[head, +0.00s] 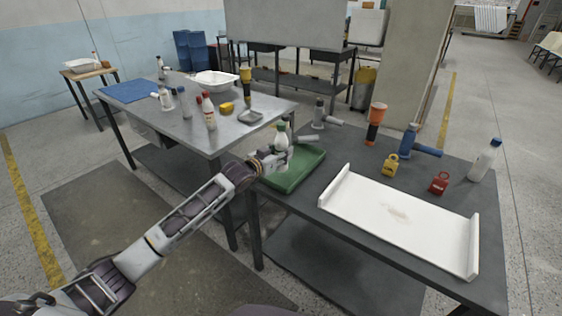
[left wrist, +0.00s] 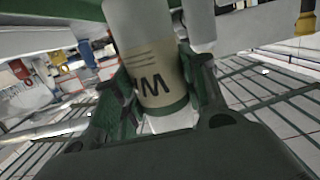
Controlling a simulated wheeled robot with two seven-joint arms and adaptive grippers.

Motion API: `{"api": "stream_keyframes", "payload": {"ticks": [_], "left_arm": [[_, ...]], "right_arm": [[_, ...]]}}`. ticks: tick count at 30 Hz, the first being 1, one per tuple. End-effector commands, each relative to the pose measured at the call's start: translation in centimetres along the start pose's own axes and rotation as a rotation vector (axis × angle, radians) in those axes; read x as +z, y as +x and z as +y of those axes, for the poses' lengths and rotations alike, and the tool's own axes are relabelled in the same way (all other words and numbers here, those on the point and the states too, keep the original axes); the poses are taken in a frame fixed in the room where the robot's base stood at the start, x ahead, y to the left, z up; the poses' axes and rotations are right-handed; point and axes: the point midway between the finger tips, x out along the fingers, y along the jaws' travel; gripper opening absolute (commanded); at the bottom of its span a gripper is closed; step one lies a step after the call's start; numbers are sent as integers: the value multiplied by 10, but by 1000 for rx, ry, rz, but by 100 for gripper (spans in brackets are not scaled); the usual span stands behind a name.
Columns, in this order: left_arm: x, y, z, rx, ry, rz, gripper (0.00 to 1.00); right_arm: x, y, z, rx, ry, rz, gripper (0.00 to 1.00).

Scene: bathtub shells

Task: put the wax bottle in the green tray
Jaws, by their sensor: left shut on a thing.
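The wax bottle (head: 281,140), white with a green cap, stands upright in my left gripper (head: 272,160). The left wrist view shows the bottle (left wrist: 152,65) with a beige label, dark letters and a green band, between the fingers of the left gripper (left wrist: 165,110), which is shut on it. The green tray (head: 305,172) lies on the dark table's left end. The bottle is at the tray's left back part; I cannot tell whether it touches the tray floor. My right gripper is not in view.
A pale cylinder (left wrist: 199,22) is close beside the bottle in the left wrist view. A white panel (head: 400,222) fills the table's front right. Behind it are a yellow weight (head: 390,165), a red weight (head: 438,183) and a white bottle (head: 484,161). A metal table (head: 185,128) stands left.

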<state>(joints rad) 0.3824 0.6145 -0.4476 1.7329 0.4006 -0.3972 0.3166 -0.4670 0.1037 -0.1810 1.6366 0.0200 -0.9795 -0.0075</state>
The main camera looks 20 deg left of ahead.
Motion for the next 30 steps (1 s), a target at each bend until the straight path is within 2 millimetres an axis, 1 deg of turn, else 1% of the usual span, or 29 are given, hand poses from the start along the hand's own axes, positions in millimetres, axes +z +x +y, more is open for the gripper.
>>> {"api": "stream_keyframes", "payload": {"ticks": [2,7,13,17,28,29,30], "left_arm": [[1,0,0,0,0,1,14],[17,2,0,0,0,-2,14],[34,5,0,0,1,0,14],[36,5,0,0,1,2,14],[39,6,0,0,0,1,14],[40,6,0,0,0,0,43],[39,6,0,0,0,0,48]], "right_arm": [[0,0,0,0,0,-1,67],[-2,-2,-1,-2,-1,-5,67],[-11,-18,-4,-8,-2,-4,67],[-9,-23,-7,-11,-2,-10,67],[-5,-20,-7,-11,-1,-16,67],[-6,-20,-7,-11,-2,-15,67],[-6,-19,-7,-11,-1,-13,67]]}}
